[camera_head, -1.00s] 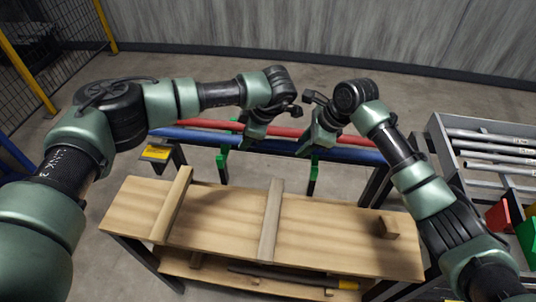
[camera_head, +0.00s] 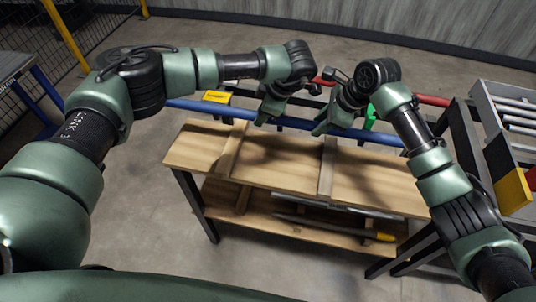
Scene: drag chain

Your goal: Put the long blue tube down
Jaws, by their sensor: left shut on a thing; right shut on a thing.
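The long blue tube (camera_head: 293,123) runs roughly level across the view, above the far edge of the wooden bench. My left gripper (camera_head: 262,119) is shut on the tube left of its middle. My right gripper (camera_head: 322,127) is shut on it a short way to the right. The tube is above the bench top, apart from it as far as I can see. Its right end is hidden behind my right arm.
The wooden bench (camera_head: 285,167) has two crosswise wooden strips on top and a lower shelf with a dark bar. A red tube (camera_head: 432,100) lies behind my arms, near a green holder (camera_head: 370,117). A metal rack with grey tubes (camera_head: 518,121) stands at right. A yellow-topped stand (camera_head: 217,97) is at left.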

